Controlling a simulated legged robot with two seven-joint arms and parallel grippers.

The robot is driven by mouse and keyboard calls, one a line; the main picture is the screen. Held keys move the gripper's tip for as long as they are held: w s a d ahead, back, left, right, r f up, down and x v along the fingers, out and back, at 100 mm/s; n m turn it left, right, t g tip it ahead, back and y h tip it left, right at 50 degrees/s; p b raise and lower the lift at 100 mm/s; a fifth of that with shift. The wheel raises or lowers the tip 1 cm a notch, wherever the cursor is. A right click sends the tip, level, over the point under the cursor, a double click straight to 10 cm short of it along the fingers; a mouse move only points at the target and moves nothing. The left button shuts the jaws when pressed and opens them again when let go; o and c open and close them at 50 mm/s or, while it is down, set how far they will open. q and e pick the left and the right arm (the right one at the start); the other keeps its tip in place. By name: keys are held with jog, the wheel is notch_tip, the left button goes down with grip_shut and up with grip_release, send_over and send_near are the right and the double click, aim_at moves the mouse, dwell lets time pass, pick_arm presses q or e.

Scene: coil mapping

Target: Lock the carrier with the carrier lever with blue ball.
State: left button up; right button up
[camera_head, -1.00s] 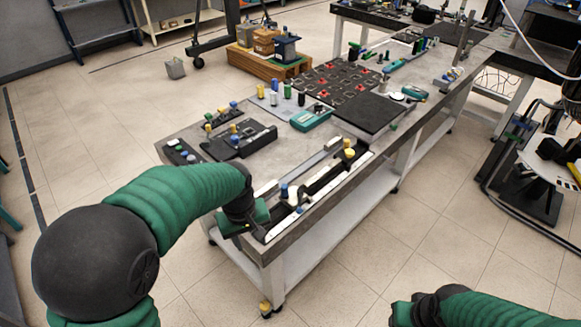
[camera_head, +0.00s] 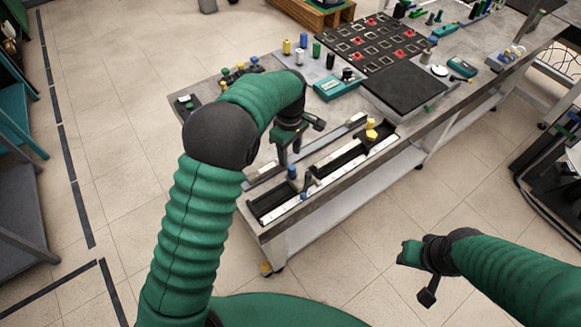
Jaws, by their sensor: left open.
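The long dark rail unit (camera_head: 266,206) lies along the front edge of the table. A lever with a blue ball (camera_head: 292,171) stands up from it near its middle. A knob with a yellow top (camera_head: 371,128) stands near its far right end. My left gripper (camera_head: 289,152) is open and empty. In the picture it is just above the blue ball, with its fingers pointing down and no visible contact. My arm hides part of the table behind it. My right gripper (camera_head: 421,272) is off the table at lower right; its jaw opening is unclear.
The grey table (camera_head: 237,180) also bears a black pad (camera_head: 404,92), a teal device (camera_head: 336,87), a dark board with red parts (camera_head: 372,42) and several coloured spools. The floor (camera_head: 370,240) in front of the table is clear.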

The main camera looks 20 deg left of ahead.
aim_at(294, 168)
pick_arm(q)
jog(key=f, duration=0.5)
jog(key=d+f, duration=0.1)
jog(key=f, duration=0.1)
jog(key=shift+w+f, duration=0.2)
jog(key=shift+f, duration=0.1)
jog(key=shift+s+d+f, duration=0.1)
jog(key=shift+d+f, duration=0.05)
jog(key=shift+f, duration=0.1)
jog(key=shift+a+f, duration=0.3)
jog(key=shift+a, duration=0.15)
jog(key=c, duration=0.4)
grip_shut()
jog(key=shift+d, duration=0.25)
